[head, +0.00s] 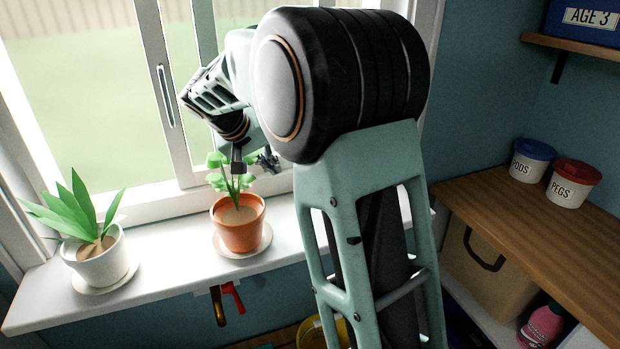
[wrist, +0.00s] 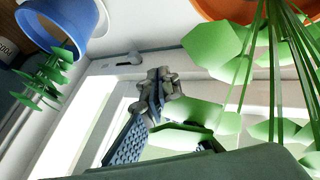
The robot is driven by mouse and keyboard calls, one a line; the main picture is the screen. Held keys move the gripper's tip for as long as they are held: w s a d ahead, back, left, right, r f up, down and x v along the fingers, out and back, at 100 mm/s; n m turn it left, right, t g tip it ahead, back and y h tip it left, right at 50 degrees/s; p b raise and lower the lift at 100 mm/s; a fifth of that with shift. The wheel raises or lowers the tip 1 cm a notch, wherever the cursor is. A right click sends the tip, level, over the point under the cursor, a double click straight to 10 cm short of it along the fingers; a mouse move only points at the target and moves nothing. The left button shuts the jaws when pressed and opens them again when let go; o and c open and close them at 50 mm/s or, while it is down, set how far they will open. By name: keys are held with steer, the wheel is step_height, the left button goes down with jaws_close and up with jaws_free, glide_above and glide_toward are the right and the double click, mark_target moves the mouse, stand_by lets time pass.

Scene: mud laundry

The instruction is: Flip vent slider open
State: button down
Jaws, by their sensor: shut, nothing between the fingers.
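A small grey tab in a short slot, which looks like the vent slider (wrist: 127,59), shows on the white window frame in the wrist view. I cannot make it out in the head view. My gripper (head: 241,162) is in front of the window, right by the leaves of the plant in the orange pot. In the wrist view my gripper (wrist: 157,92) is shut and empty, and appears just below and right of the slider. A touch between them cannot be told. My arm hides part of the window in the head view.
The orange pot (head: 238,232) stands on the white sill (head: 180,262), its leaves close to my gripper. A white potted plant (head: 101,262) stands at left. A blue pot (wrist: 84,18) shows in the wrist view. A wooden shelf (head: 500,190) with tubs is at right.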

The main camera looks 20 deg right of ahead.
steer(key=shift+w+d+f, duration=0.25)
steer(key=shift+d+f, duration=0.15)
steer(key=shift+f, duration=0.1)
steer(key=x, duration=0.9)
steer(key=d, duration=0.2)
steer(key=d+p, duration=0.1)
steer(key=shift+w+d+f, duration=0.15)
steer(key=shift+d+f, duration=0.1)
steer(key=shift+d, duration=0.5)
